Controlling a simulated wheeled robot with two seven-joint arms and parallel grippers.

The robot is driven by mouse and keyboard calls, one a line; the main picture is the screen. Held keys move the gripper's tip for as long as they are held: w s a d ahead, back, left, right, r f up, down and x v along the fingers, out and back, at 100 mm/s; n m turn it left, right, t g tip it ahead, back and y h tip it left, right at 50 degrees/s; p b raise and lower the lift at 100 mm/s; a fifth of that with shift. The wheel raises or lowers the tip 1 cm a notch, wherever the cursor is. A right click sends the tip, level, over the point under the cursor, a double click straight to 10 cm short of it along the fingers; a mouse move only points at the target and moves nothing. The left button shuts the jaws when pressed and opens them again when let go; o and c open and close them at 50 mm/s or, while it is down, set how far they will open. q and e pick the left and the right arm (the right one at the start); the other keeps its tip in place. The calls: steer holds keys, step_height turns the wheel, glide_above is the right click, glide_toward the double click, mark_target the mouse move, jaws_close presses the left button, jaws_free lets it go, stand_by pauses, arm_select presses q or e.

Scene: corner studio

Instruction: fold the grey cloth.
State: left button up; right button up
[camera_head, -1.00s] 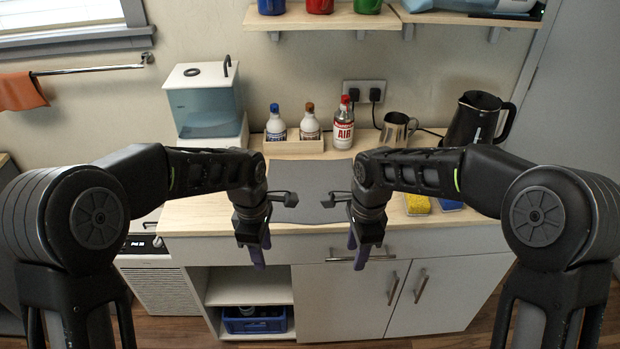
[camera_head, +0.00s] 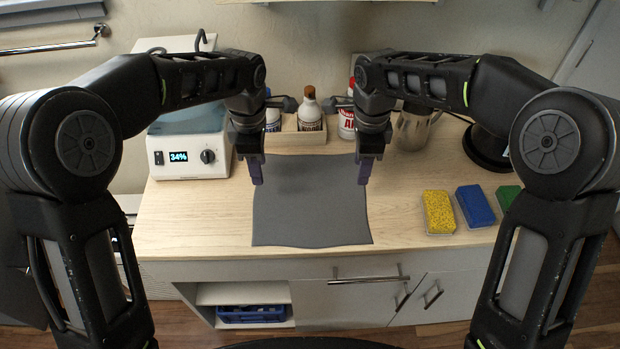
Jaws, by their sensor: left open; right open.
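The grey cloth (camera_head: 310,208) lies flat and spread out on the wooden counter, its front edge close to the counter's front edge. My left gripper (camera_head: 256,180) is open and points down over the cloth's left side. My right gripper (camera_head: 364,180) is open and points down over the cloth's right side. Neither gripper holds anything. I cannot tell how far the fingertips are above the cloth. The cloth's far corners are partly hidden behind the grippers.
Bottles stand in a wooden tray (camera_head: 295,142) behind the cloth. A white water bath (camera_head: 188,155) stands at left. A metal pitcher (camera_head: 414,130) is at back right. Yellow (camera_head: 438,211), blue (camera_head: 475,205) and green (camera_head: 507,198) sponges lie right of the cloth. The counter (camera_head: 195,222) is clear at front left.

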mark_target(263, 195)
arm_select(q)
steer(key=shift+s, duration=0.2)
arm_select(e)
steer(key=shift+s, duration=0.2)
arm_select(q)
steer(key=shift+w+f, duration=0.1)
steer(key=shift+f, duration=3.9)
arm_select(e)
steer(key=shift+w+f, duration=0.1)
steer(key=shift+f, duration=3.9)
arm_select(q)
steer(key=shift+f, duration=0.1)
arm_select(e)
steer(key=shift+f, duration=0.1)
arm_select(q)
steer(key=shift+c, duration=0.5)
arm_select(e)
steer(key=shift+c, duration=0.6)
arm_select(q)
jaws_close()
arm_select(e)
jaws_close()
